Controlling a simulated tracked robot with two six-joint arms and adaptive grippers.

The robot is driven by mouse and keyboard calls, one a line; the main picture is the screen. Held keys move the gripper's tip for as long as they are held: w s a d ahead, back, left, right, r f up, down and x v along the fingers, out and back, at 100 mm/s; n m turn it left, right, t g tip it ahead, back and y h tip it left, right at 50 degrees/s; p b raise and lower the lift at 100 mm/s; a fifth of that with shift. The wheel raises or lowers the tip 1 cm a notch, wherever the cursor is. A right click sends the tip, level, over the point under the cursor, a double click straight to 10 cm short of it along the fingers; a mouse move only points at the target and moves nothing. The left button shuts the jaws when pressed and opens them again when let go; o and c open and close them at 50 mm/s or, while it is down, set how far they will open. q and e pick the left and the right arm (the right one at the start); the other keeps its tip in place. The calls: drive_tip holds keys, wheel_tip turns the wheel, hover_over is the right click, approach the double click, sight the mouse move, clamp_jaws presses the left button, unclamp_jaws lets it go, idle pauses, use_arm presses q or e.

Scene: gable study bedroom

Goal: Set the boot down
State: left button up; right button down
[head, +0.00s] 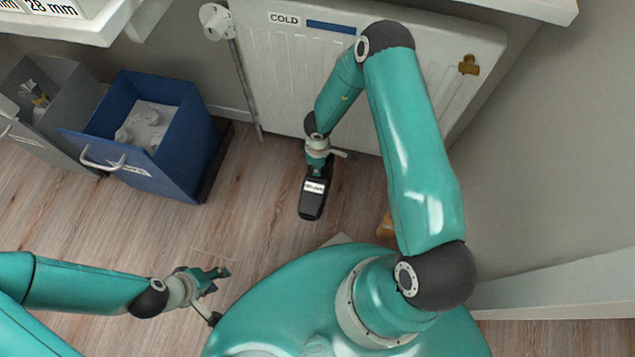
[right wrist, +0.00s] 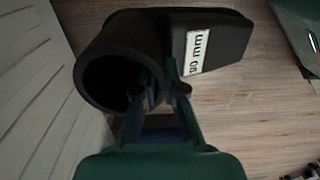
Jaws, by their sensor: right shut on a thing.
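The black boot (head: 313,198) has a white label and is near the radiator in the head view. In the right wrist view the boot (right wrist: 215,35) shows its round open top, and its label reads upside down, apparently "90 mm". My right gripper (head: 319,168) is shut on the wall of the boot's shaft; its fingertips (right wrist: 160,82) show at the opening's rim. Whether the sole touches the floor I cannot tell. My left gripper (head: 219,278) is empty at the lower left, over the floor, with its fingers apart.
A white radiator (head: 285,75) marked "COLD" stands behind the boot. A blue open bin (head: 175,170) with pale items and a grey bin (head: 75,75) stand at the left. The wooden floor (head: 255,205) between the blue bin and the boot is clear.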

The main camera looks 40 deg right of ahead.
wheel_tip(320, 180, down, 11)
drive_tip(key=b, duration=0.5)
drive_tip(key=shift+f, duration=0.2)
wheel_tip(320, 180, down, 5)
drive_tip(key=b, duration=0.2)
drive_tip(key=shift+r+b, duration=0.2)
drive_tip(key=shift+b, duration=0.1)
drive_tip(key=c, duration=1.2)
unclamp_jaws()
drive_tip(key=shift+f, duration=0.1)
drive_tip(key=shift+c, duration=0.2)
